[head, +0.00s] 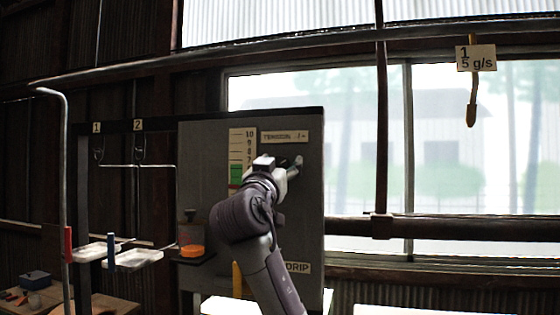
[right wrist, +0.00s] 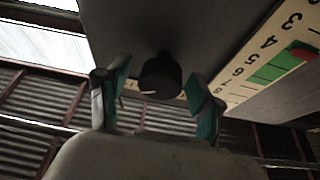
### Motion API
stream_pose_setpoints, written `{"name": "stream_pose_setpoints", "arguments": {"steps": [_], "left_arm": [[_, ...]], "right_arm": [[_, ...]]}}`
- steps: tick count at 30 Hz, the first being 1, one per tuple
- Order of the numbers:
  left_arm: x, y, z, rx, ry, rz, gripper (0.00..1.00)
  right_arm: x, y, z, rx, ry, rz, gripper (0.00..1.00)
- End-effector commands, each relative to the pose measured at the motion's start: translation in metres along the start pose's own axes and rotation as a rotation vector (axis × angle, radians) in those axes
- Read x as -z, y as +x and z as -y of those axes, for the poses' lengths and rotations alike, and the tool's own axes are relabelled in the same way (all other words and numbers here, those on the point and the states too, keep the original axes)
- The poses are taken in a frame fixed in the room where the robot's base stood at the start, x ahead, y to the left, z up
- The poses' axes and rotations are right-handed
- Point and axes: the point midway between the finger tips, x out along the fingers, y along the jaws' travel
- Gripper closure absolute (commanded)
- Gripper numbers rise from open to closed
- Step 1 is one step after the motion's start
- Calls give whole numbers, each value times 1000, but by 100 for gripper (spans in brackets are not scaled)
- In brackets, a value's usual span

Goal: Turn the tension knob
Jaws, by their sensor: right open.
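The tension knob (right wrist: 161,78) is black and round with a white pointer line. It shows in the right wrist view on the underside of the tilted grey panel. My right gripper (head: 291,168) is open, with its two green-padded fingers on either side of the knob, and I see gaps between them and it. In the head view the gripper is at the grey panel (head: 222,135), just below the TENSION label (head: 284,137), and it hides the knob. The scale (head: 242,150) is cream with a green bar, and also shows in the right wrist view (right wrist: 262,62). My left gripper is not in view.
An orange-topped item (head: 192,251) sits on a small dark shelf at the panel's left. A hook with a 5 g/s tag (head: 476,58) hangs at upper right.

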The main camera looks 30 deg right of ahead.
Motion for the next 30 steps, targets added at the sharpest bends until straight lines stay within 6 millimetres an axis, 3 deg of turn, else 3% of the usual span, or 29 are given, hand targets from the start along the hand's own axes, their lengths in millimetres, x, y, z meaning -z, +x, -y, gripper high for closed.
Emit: {"name": "stream_pose_setpoints", "arguments": {"steps": [3, 14, 22, 30], "left_arm": [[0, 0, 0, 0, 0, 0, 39], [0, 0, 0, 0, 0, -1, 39], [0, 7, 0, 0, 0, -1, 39], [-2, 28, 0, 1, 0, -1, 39]], "right_arm": [[0, 0, 0, 0, 0, 0, 36], [0, -1, 0, 0, 0, 0, 95], [-2, -2, 1, -10, 32, 2, 95], [-3, -3, 1, -67, 174, 2, 95]]}}
